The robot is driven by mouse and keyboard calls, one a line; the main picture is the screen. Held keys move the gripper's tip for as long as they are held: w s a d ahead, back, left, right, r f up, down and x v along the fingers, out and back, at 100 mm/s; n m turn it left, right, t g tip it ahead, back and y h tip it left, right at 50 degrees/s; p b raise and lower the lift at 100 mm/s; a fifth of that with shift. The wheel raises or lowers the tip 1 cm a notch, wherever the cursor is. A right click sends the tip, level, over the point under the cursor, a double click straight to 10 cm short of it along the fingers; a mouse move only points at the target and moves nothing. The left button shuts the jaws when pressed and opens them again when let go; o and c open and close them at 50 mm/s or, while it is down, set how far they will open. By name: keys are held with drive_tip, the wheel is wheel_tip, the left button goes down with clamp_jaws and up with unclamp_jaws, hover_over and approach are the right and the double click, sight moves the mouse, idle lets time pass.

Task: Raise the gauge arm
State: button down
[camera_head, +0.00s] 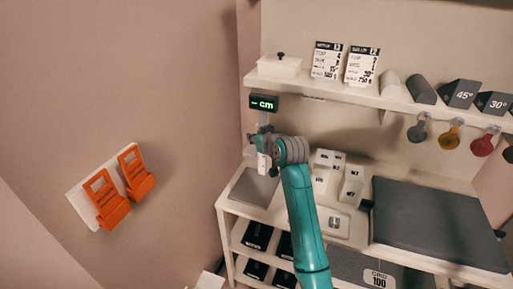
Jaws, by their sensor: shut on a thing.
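The gauge (264,103) stands at the back left of the bench, against the wall corner. Its small black display shows green text ending in "cm". My arm reaches up from the bottom, and my gripper (263,150) is at the gauge's column below the display. The gripper is shut on the gauge arm, which is small and mostly hidden behind the gripper and wrist. A grey plate (254,188) lies on the bench below the gripper, with a visible gap between them.
A shelf (345,92) above holds a white box, two printed cards, cylinders and angle blocks. Coloured scoops hang under it. White blocks (325,160) and a dark mat (437,222) lie on the bench to the right. Orange holders (108,203) hang on the left wall.

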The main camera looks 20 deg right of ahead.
drive_tip(key=shift+r, duration=0.35)
drive_tip(key=c, duration=0.9)
unclamp_jaws()
drive_tip(key=shift+s, duration=0.15)
drive_tip(key=v, duration=1.1)
drive_tip(key=shift+s+d+r, duration=0.1)
drive_tip(key=shift+s, duration=0.2)
